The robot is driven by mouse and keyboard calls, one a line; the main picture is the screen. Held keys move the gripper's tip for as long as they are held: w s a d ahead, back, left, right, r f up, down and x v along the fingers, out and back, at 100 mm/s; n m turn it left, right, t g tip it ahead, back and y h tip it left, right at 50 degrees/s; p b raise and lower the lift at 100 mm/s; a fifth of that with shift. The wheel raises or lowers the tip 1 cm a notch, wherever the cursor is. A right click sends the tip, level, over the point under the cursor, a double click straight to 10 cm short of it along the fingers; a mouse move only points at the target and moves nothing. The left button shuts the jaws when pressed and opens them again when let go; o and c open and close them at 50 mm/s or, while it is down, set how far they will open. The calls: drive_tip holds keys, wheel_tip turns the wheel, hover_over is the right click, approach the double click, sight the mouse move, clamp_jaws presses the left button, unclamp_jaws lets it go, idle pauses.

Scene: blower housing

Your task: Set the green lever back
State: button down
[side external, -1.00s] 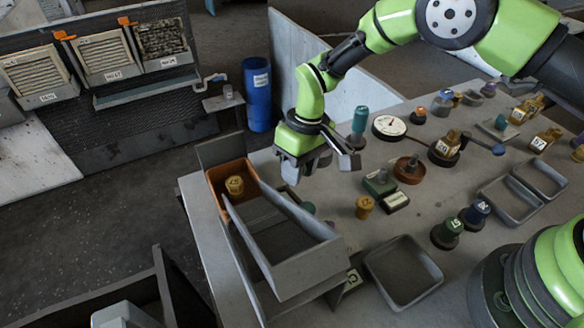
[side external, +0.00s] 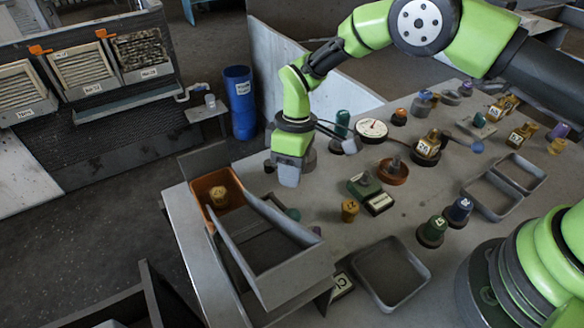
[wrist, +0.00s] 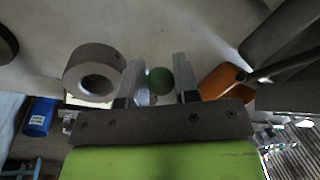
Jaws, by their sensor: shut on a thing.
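My gripper (side external: 286,182) points down over the table just right of the orange bin. In the wrist view its two pale fingers (wrist: 159,85) stand on either side of a round green knob, the green lever (wrist: 160,80), and are shut on it. In the side view my gripper hides the held knob, and the lever's stem and pivot cannot be made out. A small green round thing (side external: 293,214) shows beside the grey chute wall, below my gripper; I cannot tell what it belongs to.
The orange bin (side external: 199,187) with a yellow part and the grey chute (side external: 290,275) stand left and in front. A grey ring (wrist: 93,73) is close beside my fingers. A gauge (side external: 371,129) and several knobs and parts crowd the table to the right.

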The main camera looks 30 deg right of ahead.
drive_tip(key=shift+w+a, duration=0.1)
drive_tip(key=shift+a, duration=0.1)
drive_tip(key=c, duration=1)
unclamp_jaws()
drive_tip(key=shift+o, duration=0.7)
drive_tip(key=shift+d, duration=0.1)
